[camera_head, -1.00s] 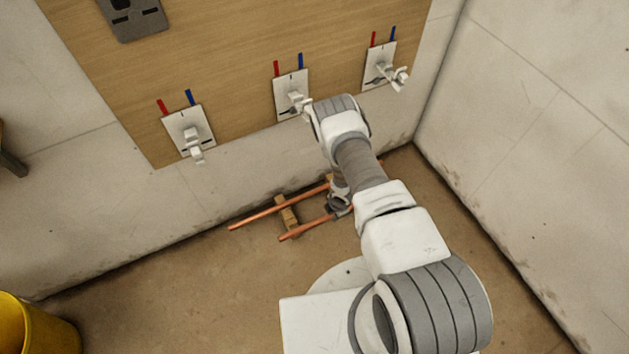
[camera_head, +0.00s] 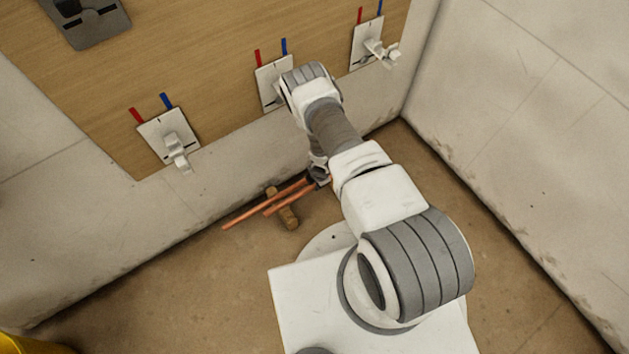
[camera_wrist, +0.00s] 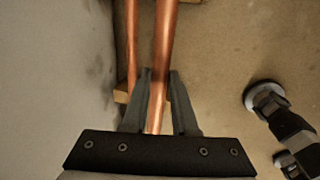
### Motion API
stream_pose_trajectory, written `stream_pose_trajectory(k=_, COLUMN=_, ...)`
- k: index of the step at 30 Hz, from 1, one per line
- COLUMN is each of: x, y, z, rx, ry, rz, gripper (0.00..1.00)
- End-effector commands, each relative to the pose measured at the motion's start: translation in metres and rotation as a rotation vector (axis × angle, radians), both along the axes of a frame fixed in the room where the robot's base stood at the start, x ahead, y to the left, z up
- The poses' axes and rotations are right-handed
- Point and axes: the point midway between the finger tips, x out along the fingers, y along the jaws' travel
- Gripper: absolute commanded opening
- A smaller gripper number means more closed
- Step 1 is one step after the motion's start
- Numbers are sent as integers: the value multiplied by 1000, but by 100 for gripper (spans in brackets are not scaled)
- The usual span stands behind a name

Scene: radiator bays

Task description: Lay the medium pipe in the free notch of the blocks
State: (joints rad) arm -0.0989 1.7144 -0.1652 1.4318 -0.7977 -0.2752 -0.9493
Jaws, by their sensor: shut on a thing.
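My gripper (camera_wrist: 160,105) is shut on a copper pipe (camera_wrist: 166,40), which I take for the medium pipe. In the head view this pipe (camera_head: 284,203) lies across above a wooden block (camera_head: 289,221), beside a longer copper pipe (camera_head: 241,220) on the wall side. The longer pipe also shows left of the held one in the wrist view (camera_wrist: 132,45). The held pipe looks nearer the wrist camera, so it seems raised. A second wooden block (camera_wrist: 121,96) shows partly behind my fingers. The notches are too small or hidden to make out. My arm hides the pipes' right ends in the head view.
The wall stands close beyond the pipes. Above them hangs a wooden board (camera_head: 200,60) with white valve plates (camera_head: 168,135) and red and blue stubs. The floor (camera_head: 190,275) left of the pipes is clear. A yellow bucket (camera_head: 30,343) shows at the lower left.

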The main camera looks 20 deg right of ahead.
Motion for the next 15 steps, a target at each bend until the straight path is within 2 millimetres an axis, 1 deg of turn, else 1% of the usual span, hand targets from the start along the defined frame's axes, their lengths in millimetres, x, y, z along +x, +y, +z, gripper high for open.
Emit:
stream_pose_trajectory(k=1, x=0, y=0, z=-10, rx=0, ry=0, rz=0, gripper=0)
stream_pose_trajectory(k=3, x=0, y=0, z=-17, rx=0, ry=0, rz=0, gripper=0)
stream_pose_trajectory(k=15, x=0, y=0, z=-53, rx=1, ry=-1, rz=-1, gripper=0)
